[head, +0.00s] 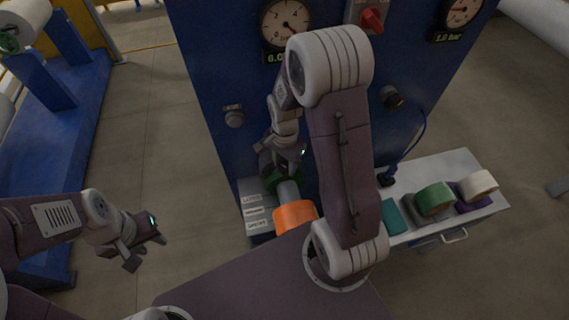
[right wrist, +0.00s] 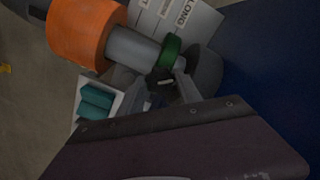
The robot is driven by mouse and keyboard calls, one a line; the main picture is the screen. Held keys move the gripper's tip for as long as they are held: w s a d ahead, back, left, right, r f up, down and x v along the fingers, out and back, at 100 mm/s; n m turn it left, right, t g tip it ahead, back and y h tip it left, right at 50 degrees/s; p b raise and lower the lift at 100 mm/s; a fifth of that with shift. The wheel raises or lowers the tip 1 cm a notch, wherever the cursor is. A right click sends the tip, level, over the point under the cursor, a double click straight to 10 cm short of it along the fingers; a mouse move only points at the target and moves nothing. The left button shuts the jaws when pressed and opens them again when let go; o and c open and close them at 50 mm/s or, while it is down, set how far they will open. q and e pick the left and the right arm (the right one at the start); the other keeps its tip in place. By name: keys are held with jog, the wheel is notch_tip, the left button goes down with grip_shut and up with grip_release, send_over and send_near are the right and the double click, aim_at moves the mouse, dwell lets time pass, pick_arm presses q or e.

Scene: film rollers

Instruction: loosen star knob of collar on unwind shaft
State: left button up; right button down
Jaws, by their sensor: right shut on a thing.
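The unwind shaft (head: 289,191) is a grey bar that sticks out from the blue machine panel. It carries an orange roll (head: 295,217) at its outer end and a green collar (head: 271,180) nearer the panel. In the right wrist view the green collar (right wrist: 172,51) sits on the grey shaft (right wrist: 132,47) beside the orange roll (right wrist: 82,32). My right gripper (right wrist: 168,86) is shut on a small dark part at the collar, which appears to be the star knob; the fingers mostly hide it. My left gripper (head: 147,243) is empty at the left, well away from the shaft, with its fingers apart.
A white side table (head: 450,165) at right holds a green roll (head: 434,198), a cream roll (head: 477,184) and a teal block (head: 394,215). The blue panel (head: 225,60) carries gauges, knobs and a red switch (head: 372,20). Labelled plates (head: 256,212) lie below the shaft.

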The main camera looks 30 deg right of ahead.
jog(key=n, duration=0.5)
jog(key=shift+d+n, duration=0.1)
jog(key=shift+n, duration=0.2)
jog(key=n, duration=0.4)
jog(key=shift+s+n+p, duration=0.1)
jog(key=shift+n+p, duration=0.2)
jog(key=shift+p, duration=0.1)
jog(key=shift+n, duration=0.3)
jog(key=c, duration=0.8)
grip_release()
